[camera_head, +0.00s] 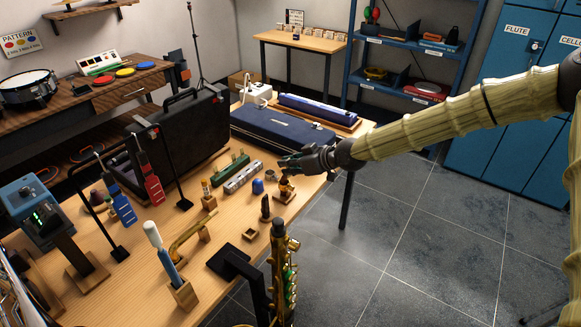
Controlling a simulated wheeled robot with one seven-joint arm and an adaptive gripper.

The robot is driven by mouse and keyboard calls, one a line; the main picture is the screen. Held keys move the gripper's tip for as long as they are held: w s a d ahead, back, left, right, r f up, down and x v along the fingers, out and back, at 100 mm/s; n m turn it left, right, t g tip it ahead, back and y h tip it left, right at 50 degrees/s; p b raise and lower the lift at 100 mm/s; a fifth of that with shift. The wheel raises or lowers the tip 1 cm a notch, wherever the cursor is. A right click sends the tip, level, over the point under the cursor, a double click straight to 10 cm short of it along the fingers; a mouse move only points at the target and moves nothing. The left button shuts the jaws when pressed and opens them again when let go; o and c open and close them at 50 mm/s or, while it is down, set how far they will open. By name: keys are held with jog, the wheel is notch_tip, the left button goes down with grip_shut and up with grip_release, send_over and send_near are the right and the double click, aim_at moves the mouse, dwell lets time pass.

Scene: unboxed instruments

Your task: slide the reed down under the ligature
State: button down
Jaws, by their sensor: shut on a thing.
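My gripper (287,165) reaches in from the right over the table's right edge. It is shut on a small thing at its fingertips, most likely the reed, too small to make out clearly. Just below the fingertips a dark mouthpiece with a gold-brown band, which looks like the ligature (286,187), stands upright on a small wooden block (284,198). The fingertips are right at the top of this mouthpiece. From this view I cannot tell whether the reed is under the ligature or how far down it sits.
On the wooden table, a blue cap-like piece (257,186), a dark upright piece (265,207) and a silver harmonica-like bar (243,177) stand close to the left. A saxophone (283,275) rises in front. A long blue case (283,132) lies behind. Open floor is to the right.

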jog(key=shift+r+p, duration=0.75)
jog(key=shift+r, duration=0.9)
jog(key=shift+s+a+f, duration=0.15)
jog(key=shift+s, duration=0.1)
jog(key=s+d+f+m+t+h, duration=0.2)
jog(key=s+f+m+t+h, duration=0.15)
jog(key=s+f, duration=0.5)
jog(key=s+d+f+m+t+h, duration=0.1)
jog(key=s+d+f+m+h, duration=0.2)
jog(key=s+d, duration=0.3)
jog(key=s+d+f+m+h, duration=0.3)
jog(key=s+d+f+m, duration=0.1)
jog(key=s+d, duration=0.3)
jog(key=shift+d+f+t, duration=0.35)
jog(key=shift+d+f, duration=0.25)
jog(key=shift+d, duration=0.4)
